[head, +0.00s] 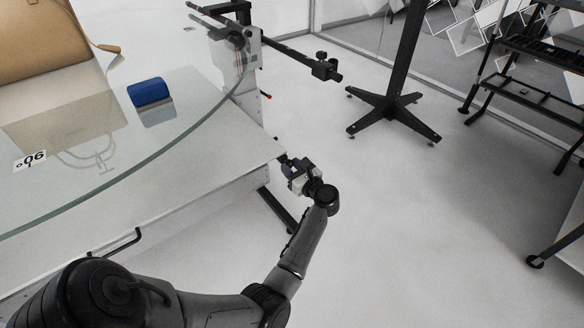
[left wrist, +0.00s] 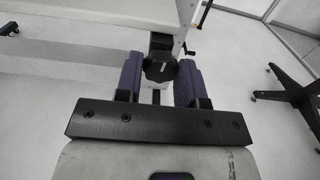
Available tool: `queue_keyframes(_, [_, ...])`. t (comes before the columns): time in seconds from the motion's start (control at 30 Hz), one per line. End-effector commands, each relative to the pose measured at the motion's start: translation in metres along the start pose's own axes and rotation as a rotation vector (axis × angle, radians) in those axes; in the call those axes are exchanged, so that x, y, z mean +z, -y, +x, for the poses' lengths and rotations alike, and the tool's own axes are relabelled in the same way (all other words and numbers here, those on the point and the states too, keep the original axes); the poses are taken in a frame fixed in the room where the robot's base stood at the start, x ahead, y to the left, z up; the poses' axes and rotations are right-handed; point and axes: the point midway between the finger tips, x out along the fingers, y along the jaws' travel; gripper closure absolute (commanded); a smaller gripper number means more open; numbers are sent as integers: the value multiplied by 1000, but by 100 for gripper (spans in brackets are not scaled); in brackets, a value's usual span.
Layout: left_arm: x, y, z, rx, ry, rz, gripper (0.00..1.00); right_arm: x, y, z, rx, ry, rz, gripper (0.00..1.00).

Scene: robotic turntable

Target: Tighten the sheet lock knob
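The sheet lock knob (left wrist: 160,68) is a black, lobed knob with a pale mark on its face. In the left wrist view it shows between the two purple finger pads of my left gripper (left wrist: 160,78). The pads stand apart on either side of the knob, with little room; firm contact does not show. In the head view my left gripper (head: 290,168) is at the right edge of the turntable's white table (head: 200,175), where the knob cannot be made out clearly. My right gripper is in neither view.
A glass disc (head: 190,130) with a blue block (head: 149,91) and a tan bag (head: 40,40) lies over the table. A black arm with a clamp (head: 322,67) reaches out at the back. A black star-foot stand (head: 390,108) is beyond.

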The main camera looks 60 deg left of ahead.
Motion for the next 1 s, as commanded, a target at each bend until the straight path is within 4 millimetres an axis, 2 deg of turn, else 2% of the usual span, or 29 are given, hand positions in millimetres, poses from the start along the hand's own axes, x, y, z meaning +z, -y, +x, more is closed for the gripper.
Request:
queue_keyframes(0.03, [0, 0, 0, 0, 0, 0, 70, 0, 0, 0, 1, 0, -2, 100])
queue_keyframes(0.23, [0, 0, 0, 0, 0, 0, 88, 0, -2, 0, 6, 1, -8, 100])
queue_keyframes(0.57, [2, 0, -1, 1, -1, 74, 88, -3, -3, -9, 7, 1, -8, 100])
queue_keyframes(1.0, [4, -1, -1, -1, -3, 451, 88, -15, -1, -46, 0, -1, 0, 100])
